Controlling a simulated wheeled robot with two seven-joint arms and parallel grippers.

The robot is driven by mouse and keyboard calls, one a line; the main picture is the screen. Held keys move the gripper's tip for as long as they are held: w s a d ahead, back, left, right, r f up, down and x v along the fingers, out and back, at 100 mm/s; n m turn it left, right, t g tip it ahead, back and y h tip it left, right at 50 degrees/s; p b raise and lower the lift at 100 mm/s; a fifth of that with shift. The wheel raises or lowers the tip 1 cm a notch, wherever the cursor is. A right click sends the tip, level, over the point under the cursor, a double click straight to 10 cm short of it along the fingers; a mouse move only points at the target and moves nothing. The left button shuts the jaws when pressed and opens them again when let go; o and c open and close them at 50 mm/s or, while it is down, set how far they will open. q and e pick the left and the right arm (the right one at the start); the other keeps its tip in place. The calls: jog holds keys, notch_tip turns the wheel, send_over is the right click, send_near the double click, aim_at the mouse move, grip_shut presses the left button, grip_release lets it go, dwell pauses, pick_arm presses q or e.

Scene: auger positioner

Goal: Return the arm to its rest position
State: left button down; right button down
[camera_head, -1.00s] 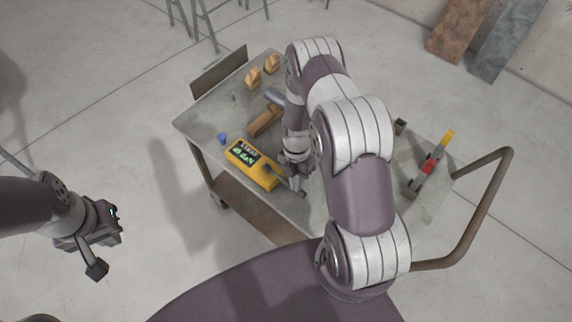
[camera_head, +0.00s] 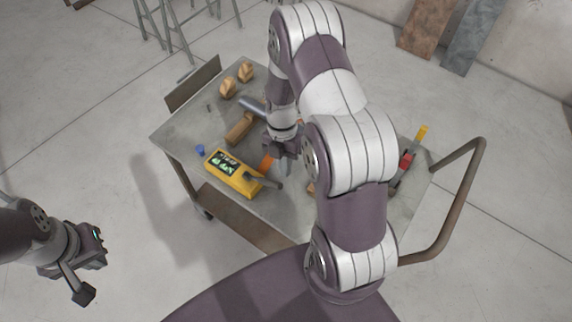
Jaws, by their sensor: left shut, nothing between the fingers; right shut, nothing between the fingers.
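My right arm (camera_head: 350,220) reaches over a grey cart (camera_head: 185,120) and bends down toward its top. My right gripper (camera_head: 286,158) is shut and empty, above the middle of the cart top, just right of a yellow device (camera_head: 236,178) with a green-lit display. My arm hides part of the cart top. My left gripper (camera_head: 87,262) is shut and empty, low at the left, out over the bare floor and apart from the cart.
On the cart are a wooden-handled tool (camera_head: 240,128), two small wooden pieces (camera_head: 245,72), a blue cap (camera_head: 200,150), an orange piece (camera_head: 267,162) and a red-and-yellow tool (camera_head: 406,160). The cart's handle (camera_head: 465,195) sticks out right. Metal stands (camera_head: 180,25) are behind.

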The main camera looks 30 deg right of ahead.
jog(key=shift+s+d+r, duration=0.15)
jog(key=shift+s+r, duration=0.1)
jog(key=shift+r, duration=0.15)
jog(key=shift+w, duration=0.1)
jog(key=s+a+r+m+t, duration=0.2)
jog(key=r+m, duration=0.5)
jog(key=m, duration=0.4)
jog(key=s+a+r+m+t+h, duration=0.1)
jog(key=s+a+r+m, duration=0.3)
jog(key=m, duration=0.8)
jog(key=shift+a+r+m+t, duration=0.3)
jog(key=shift+a+r+t, duration=0.6)
jog(key=shift+r, duration=0.85)
